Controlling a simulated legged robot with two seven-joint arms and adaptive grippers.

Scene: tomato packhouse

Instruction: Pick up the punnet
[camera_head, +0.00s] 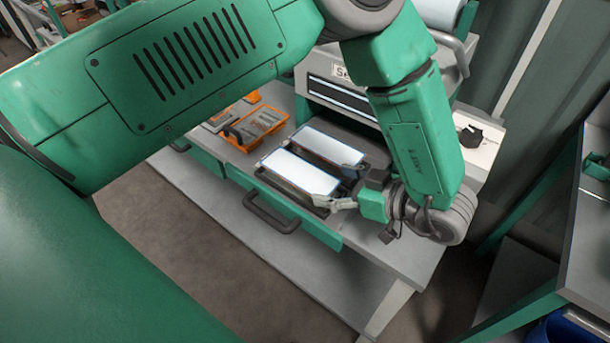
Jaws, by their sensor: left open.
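Two punnets with flat, pale, shiny tops lie side by side in the dark tray of a sealing machine, in the head view. The nearer punnet (298,172) is closer to the bench's front edge; the farther punnet (326,146) is just behind it. My left gripper (338,189) reaches in from the right side of the tray. It is open, with its fingers at the right end of the nearer punnet. I cannot tell whether they touch it. The forearm hides part of the machine behind. My right gripper is not in view.
The grey sealing machine (345,103) stands behind the tray on a bench (225,198) with a green drawer front and dark handle (268,212). An orange tray (255,127) of small parts lies left of the punnets. A green-framed stand is at right.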

